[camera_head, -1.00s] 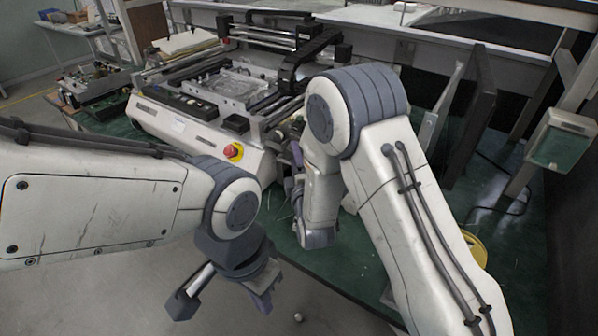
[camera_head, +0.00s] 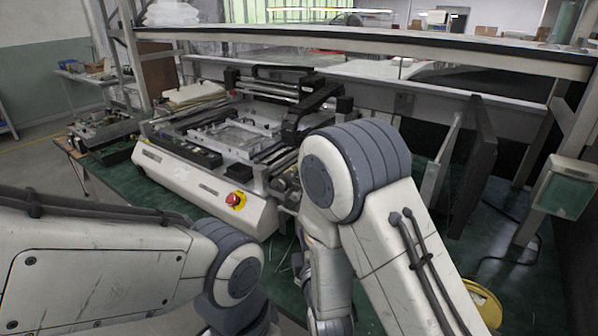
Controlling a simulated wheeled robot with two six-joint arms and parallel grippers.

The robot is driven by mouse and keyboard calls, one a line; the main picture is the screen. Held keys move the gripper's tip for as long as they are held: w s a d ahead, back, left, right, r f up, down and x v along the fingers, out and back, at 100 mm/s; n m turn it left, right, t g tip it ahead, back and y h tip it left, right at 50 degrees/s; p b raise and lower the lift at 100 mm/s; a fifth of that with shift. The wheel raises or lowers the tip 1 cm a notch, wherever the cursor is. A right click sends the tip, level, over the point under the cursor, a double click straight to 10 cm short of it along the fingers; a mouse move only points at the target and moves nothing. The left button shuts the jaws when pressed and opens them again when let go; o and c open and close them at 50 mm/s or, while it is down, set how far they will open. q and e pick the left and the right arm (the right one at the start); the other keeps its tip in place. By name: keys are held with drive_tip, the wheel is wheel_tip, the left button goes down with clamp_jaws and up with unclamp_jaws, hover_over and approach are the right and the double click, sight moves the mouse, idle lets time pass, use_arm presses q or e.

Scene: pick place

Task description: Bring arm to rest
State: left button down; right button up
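My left arm comes in from the left edge and bends down at its grey joint. Its gripper is below the bottom edge of the picture, so its fingers do not show. My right arm rises from the lower right, bends at a large grey joint near the middle and points down in front of the bench. Its gripper fingers do not show, and I cannot tell what they hold. No object is seen in either hand.
A white machine (camera_head: 205,184) with a red knob (camera_head: 235,200) stands on the green bench (camera_head: 130,186) beyond my arms. A dark upright panel (camera_head: 474,165) and a grey-green box (camera_head: 566,186) stand at the right. A yellow round thing (camera_head: 484,301) is partly behind my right arm.

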drive_tip(key=s+a+r+m+g+y+p, duration=0.1)
drive_tip(key=s+a+m+g+p, duration=0.1)
drive_tip(key=s+a+m+g, duration=0.25)
drive_tip(key=s+a+r+m+g+y+p, duration=0.1)
drive_tip(key=s+m+g+p, duration=0.15)
drive_tip(key=s+g, duration=0.4)
drive_tip(key=s+d+r+m+g+h+p, duration=0.1)
drive_tip(key=s+d+r+m+g+h, duration=0.1)
drive_tip(key=s, duration=0.7)
drive_tip(key=s+d+r+m+g+h+p, duration=0.1)
drive_tip(key=s+d+r+m+g, duration=0.2)
drive_tip(key=s+d, duration=0.3)
drive_tip(key=s+g, duration=0.1)
drive_tip(key=s, duration=0.2)
drive_tip(key=shift+s+r+g+h, duration=0.2)
drive_tip(key=shift+r+g+h, duration=0.1)
drive_tip(key=shift+g+h, duration=0.1)
